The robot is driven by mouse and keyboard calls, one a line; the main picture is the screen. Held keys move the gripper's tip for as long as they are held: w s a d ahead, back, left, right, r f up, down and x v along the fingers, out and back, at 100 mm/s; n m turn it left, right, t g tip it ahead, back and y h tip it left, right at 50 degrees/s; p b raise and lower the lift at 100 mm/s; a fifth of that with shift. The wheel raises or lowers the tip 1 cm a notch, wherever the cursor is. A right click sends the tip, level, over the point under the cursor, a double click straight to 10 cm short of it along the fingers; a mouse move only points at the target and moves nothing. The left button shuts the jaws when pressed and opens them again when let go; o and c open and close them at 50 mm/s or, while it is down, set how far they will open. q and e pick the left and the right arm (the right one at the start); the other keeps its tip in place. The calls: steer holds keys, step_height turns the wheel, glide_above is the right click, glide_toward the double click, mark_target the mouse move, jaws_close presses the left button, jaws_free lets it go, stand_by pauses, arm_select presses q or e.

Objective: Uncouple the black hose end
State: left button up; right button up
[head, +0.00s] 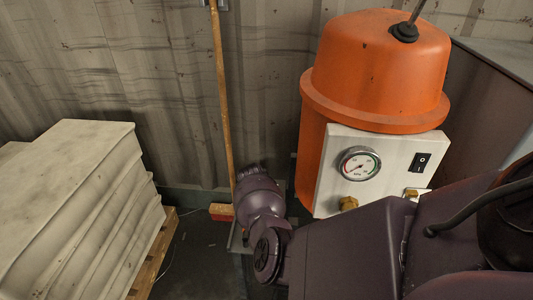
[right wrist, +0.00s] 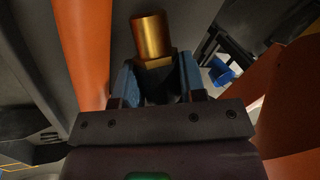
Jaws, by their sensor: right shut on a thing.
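In the right wrist view my right gripper (right wrist: 157,72) has its blue fingers closed around the lower end of a brass-coloured cylindrical fitting (right wrist: 150,38). The fitting sticks out past the fingertips. Something dark shows between the fingers below it; I cannot tell if this is the black hose end. In the head view my right arm comes in from the right across the front of the orange tank (head: 375,70), and its gripper cannot be made out there. No black hose is clearly visible on the panel. My left gripper is not in view.
The tank's white panel (head: 333,175) carries a round gauge (head: 359,164), a black switch (head: 421,162) and brass fittings (head: 347,203). White stacked sacks (head: 75,190) lie on a wooden pallet (head: 152,258) at left. A broom (head: 220,90) leans on the corrugated wall.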

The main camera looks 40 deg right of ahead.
stand_by(0.3)
steer(key=o, duration=1)
steer(key=p+v, duration=0.3)
steer(key=v, duration=0.7)
steer(key=shift+w+a+r, duration=0.1)
steer(key=shift+r, duration=0.2)
